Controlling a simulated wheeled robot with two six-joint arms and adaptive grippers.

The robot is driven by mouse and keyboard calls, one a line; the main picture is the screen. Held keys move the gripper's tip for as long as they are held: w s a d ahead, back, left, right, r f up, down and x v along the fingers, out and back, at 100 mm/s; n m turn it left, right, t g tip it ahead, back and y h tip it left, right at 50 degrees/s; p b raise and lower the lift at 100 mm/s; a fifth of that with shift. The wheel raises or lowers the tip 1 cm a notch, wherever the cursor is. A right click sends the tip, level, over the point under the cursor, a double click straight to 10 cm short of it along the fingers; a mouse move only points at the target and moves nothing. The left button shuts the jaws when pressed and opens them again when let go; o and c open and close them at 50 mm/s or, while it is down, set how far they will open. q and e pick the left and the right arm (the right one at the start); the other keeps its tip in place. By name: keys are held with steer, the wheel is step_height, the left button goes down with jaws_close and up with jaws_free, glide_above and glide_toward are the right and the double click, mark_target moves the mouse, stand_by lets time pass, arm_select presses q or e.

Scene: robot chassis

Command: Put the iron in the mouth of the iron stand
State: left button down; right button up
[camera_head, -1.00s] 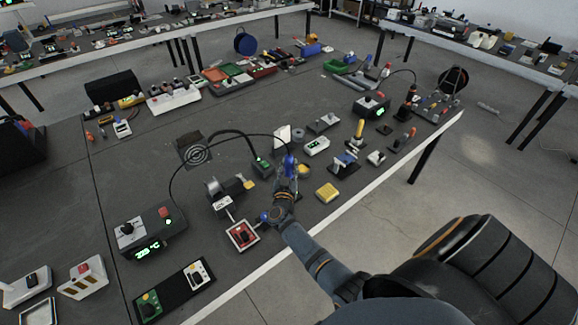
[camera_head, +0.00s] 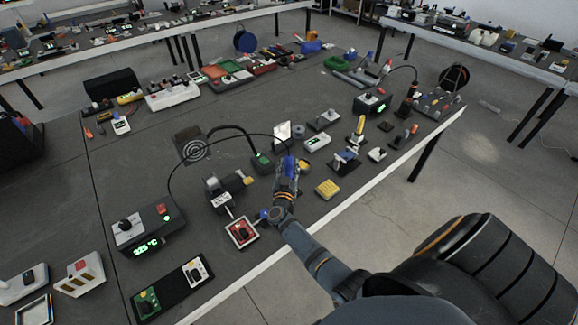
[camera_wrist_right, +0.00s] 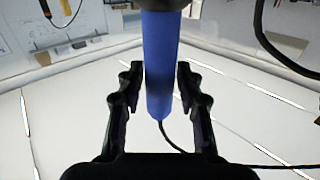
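The iron has a blue handle (camera_head: 290,166) and stands up from my right gripper (camera_head: 286,177), close to the table's front edge. In the right wrist view the blue handle (camera_wrist_right: 161,65) lies between the two black fingers, which appear to close on it. A thin black cable runs from the handle's end. The iron's tip is not visible. A dark stand with a grey holder (camera_head: 214,188) and a yellow pad, apparently the iron stand, is left of the gripper. The iron is apart from it. My left gripper is not in view.
A control station with a green display (camera_head: 148,243) stands left. A red-topped box (camera_head: 241,233) lies close to my right forearm. A yellow block (camera_head: 327,189) is right of the gripper. The black cable arches over the table.

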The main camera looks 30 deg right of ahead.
steer(key=shift+o, duration=0.9)
steer(key=shift+s+a+f, duration=0.1)
steer(key=shift+s+a, duration=0.05)
steer(key=shift+s, duration=0.05)
steer(key=v, duration=1.1)
steer(key=shift+s, duration=0.25)
steer(key=shift+a, duration=0.15)
step_height(320, 180, up, 10)
steer(key=p, duration=1)
steer(key=shift+p, duration=0.35)
